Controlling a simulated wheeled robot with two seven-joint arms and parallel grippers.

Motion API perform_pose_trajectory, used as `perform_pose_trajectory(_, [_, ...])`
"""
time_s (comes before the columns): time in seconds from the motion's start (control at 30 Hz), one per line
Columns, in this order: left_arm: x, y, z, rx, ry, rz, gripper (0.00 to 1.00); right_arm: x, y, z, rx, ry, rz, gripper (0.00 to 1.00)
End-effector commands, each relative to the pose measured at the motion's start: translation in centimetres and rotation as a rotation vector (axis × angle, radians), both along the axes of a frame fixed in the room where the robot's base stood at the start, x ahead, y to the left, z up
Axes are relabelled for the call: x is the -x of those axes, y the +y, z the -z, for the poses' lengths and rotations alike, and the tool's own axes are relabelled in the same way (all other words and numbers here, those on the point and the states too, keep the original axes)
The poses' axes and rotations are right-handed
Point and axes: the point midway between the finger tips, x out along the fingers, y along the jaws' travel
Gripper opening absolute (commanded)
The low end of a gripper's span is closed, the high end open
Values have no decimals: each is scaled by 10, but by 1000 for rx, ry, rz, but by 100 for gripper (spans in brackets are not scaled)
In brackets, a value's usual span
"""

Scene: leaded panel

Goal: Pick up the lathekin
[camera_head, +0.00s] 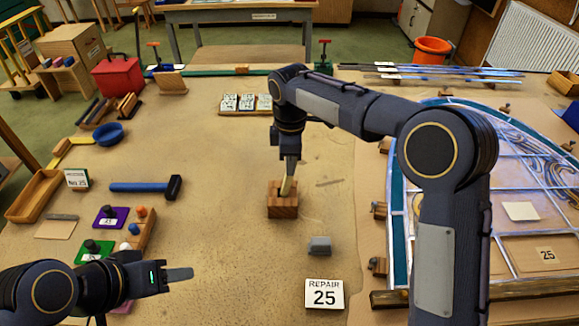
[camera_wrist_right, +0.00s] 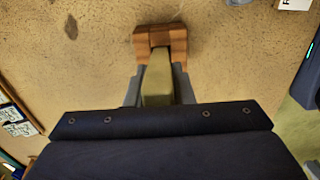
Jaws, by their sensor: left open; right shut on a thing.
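The lathekin (camera_head: 287,186) is a pale, flat, narrow tool standing nearly upright at a small wooden block (camera_head: 283,209) in the middle of the table. My right gripper (camera_head: 290,168) comes down from above and is shut on its upper part. In the right wrist view the lathekin (camera_wrist_right: 157,82) shows pale olive between the two grey fingers, with the block (camera_wrist_right: 160,38) just beyond. Its lower end appears within the block's notch; I cannot tell whether it is lifted at all. My left gripper (camera_head: 178,275) is open and empty at the lower left, over the table.
The leaded panel (camera_head: 395,215) lies at the right, partly behind my right arm. A grey block (camera_head: 320,245) and a "REPAIR 25" card (camera_head: 324,294) lie in front of the wooden block. A blue-handled hammer (camera_head: 145,187) lies to the left. The table between hammer and block is clear.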

Motion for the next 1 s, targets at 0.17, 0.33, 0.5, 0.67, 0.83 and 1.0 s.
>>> perform_pose_trajectory(0.17, [0,0,3,0,0,0,48,0,-2,-13,-2,-3,0,0])
perform_pose_trajectory(0.33, [0,0,5,0,0,0,48,-1,-7,-36,-3,-5,1,0])
perform_pose_trajectory(0.5, [0,0,7,0,0,0,48,-1,-11,-61,-2,-4,0,0])
perform_pose_trajectory(0.67, [0,0,19,0,0,0,48,20,-13,-65,-1,-2,-3,0])
perform_pose_trajectory(0.83, [0,0,33,0,0,0,48,55,-13,-65,-1,-3,-4,0])
perform_pose_trajectory(1.0, [0,0,45,0,0,0,48,92,-13,-65,-1,-2,-4,0])
